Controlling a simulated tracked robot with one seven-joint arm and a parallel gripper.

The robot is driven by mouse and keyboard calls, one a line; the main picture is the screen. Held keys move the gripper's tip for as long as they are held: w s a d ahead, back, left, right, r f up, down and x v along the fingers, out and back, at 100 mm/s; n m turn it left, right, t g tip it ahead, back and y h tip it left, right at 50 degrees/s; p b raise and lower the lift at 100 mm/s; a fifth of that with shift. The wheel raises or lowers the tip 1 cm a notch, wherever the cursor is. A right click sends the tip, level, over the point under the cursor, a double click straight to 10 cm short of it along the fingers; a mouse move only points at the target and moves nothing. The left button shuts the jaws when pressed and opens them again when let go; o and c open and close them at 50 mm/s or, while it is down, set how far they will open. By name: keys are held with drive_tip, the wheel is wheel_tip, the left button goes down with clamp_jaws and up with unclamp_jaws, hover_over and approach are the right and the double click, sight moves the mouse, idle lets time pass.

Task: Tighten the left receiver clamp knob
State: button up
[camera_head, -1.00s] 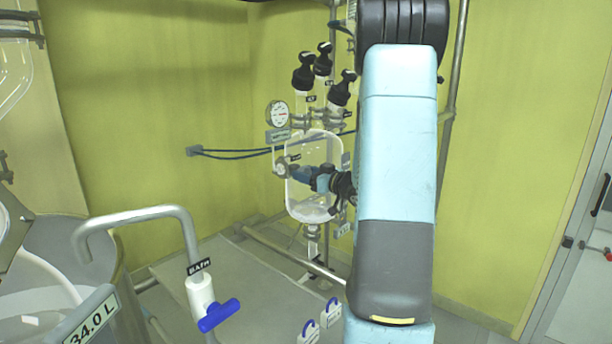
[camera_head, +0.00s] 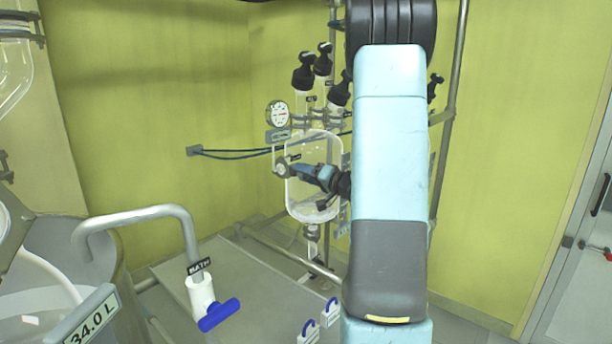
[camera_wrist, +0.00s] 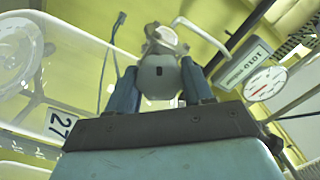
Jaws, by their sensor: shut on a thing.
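The left receiver clamp knob (camera_wrist: 158,80) is a grey, rounded knob with a small dark slot, near the middle of the wrist view. My gripper (camera_wrist: 159,70) has its two blue fingers on either side of it and is shut on it. In the head view my gripper (camera_head: 297,169) reaches left across the front of the clear glass receiver (camera_head: 306,205). Its fingertips end at the small pale clamp (camera_head: 281,170) on the receiver's left side. The knob is mostly hidden there by the fingers, and its tightness cannot be told.
A round pressure gauge (camera_head: 278,114) stands just above the clamp, and black-capped valves (camera_head: 303,72) rise above the receiver. A bent pipe with a blue-handled valve (camera_head: 218,314) is at front left. Blue hoses (camera_head: 235,154) run along the wall behind.

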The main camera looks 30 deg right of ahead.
drive_tip(key=m, duration=0.5)
drive_tip(key=shift+d+m, duration=0.2)
drive_tip(key=shift+m, duration=0.2)
drive_tip(key=m, duration=0.5)
drive_tip(key=shift+f, duration=0.15)
drive_tip(key=m, duration=0.4)
drive_tip(key=shift+s+f+m, duration=0.1)
drive_tip(key=shift+m, duration=0.3)
drive_tip(key=m, duration=0.5)
drive_tip(key=shift+f+m, duration=0.1)
drive_tip(key=shift+m, duration=0.2)
drive_tip(key=shift+o, duration=0.2)
drive_tip(key=m, duration=0.4)
drive_tip(key=shift+a+m, duration=0.1)
drive_tip(key=shift+m, duration=0.2)
drive_tip(key=m, duration=0.5)
drive_tip(key=shift+s+a, duration=0.1)
drive_tip(key=m, duration=0.5)
drive_tip(key=shift+m, duration=0.4)
drive_tip(key=m, duration=0.4)
drive_tip(key=shift+a+m, duration=0.1)
drive_tip(key=shift+m, duration=0.3)
